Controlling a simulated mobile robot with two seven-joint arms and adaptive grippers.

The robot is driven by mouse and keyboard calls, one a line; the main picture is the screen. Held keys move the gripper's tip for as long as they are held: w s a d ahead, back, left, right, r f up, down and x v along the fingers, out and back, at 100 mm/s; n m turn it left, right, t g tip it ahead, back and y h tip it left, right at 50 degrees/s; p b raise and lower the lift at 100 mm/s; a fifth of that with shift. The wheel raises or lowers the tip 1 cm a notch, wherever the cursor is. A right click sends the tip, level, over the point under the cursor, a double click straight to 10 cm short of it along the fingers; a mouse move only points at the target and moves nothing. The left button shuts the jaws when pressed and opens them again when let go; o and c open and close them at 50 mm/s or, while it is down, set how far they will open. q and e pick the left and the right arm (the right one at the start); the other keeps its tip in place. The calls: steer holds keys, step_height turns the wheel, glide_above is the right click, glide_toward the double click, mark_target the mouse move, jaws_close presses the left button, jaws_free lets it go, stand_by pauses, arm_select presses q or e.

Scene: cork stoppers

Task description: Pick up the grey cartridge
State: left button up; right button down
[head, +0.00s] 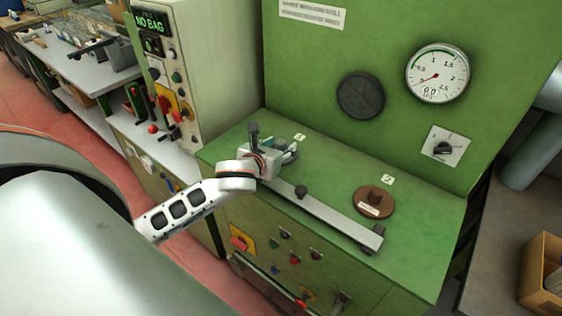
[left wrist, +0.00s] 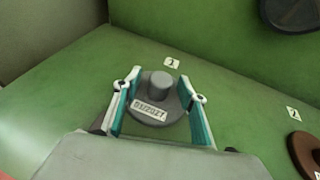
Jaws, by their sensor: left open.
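The grey cartridge (left wrist: 158,92) is a flat round disc with a raised knob and a white label reading 01/2027. It stands on the green bench top beside the tag marked 1. My left gripper (left wrist: 156,100) is open, with one teal-lined finger on each side of the cartridge's knob. I cannot tell whether the fingers touch it. In the head view my left gripper (head: 287,154) is over the left part of the bench top and hides most of the cartridge. My right gripper is not in view.
A brown cartridge (head: 374,202) sits by tag 2, also seen in the left wrist view (left wrist: 308,152). A flat metal bar (head: 328,213) with dark knobs runs along the bench's front. Behind rises a green panel with a gauge (head: 437,73). A control box (head: 172,75) stands left.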

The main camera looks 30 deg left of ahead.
arm_select(q)
steer(key=shift+w+a+f, duration=0.1)
steer(key=shift+w+f, duration=0.05)
steer(key=shift+w, duration=0.15)
jaws_close()
steer(key=shift+r, duration=0.2)
